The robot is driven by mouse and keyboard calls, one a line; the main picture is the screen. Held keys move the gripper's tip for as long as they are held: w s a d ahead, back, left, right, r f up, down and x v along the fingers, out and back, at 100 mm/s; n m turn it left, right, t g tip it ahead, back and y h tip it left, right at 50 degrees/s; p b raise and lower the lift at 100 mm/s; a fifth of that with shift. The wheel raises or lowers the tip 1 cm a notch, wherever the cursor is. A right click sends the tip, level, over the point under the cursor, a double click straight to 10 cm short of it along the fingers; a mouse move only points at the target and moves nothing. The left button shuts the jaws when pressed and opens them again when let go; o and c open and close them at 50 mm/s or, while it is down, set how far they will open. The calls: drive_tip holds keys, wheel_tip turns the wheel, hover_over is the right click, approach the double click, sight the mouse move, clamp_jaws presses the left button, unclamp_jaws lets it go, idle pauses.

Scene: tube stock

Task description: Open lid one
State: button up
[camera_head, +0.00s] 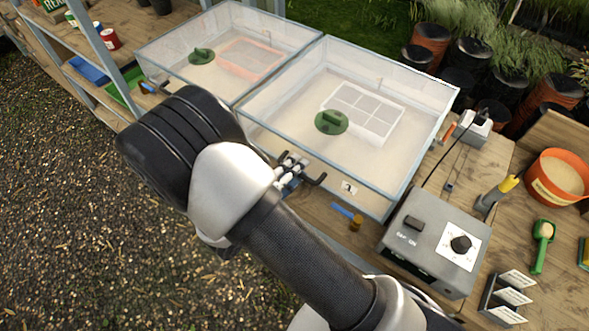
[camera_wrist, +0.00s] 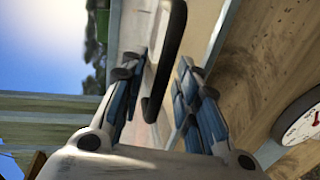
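The nearer clear-topped box has a pale-framed lid (camera_head: 270,117) that lies flat and closed. A white label (camera_head: 349,187) with a dark mark is on its front. A black bar handle (camera_head: 316,181) sticks out from the front edge; it also shows in the wrist view (camera_wrist: 173,45). My gripper (camera_head: 292,164) is at this handle, partly hidden by my arm. In the wrist view my gripper's blue-padded fingers (camera_wrist: 158,85) are apart, with the handle's black bar between them. Gaps show beside the bar, and I cannot tell whether either finger touches it.
A second clear-topped box (camera_head: 225,22) stands to the left. At the right of the bench are a grey control box (camera_head: 430,245) with a dial, an orange tub (camera_head: 553,178) and a green scoop (camera_head: 541,245). Metal-framed shelving (camera_head: 88,45) is at left; gravel (camera_head: 75,210) lies in front.

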clamp_jaws()
drive_tip(key=shift+r, duration=0.1)
idle(0.5)
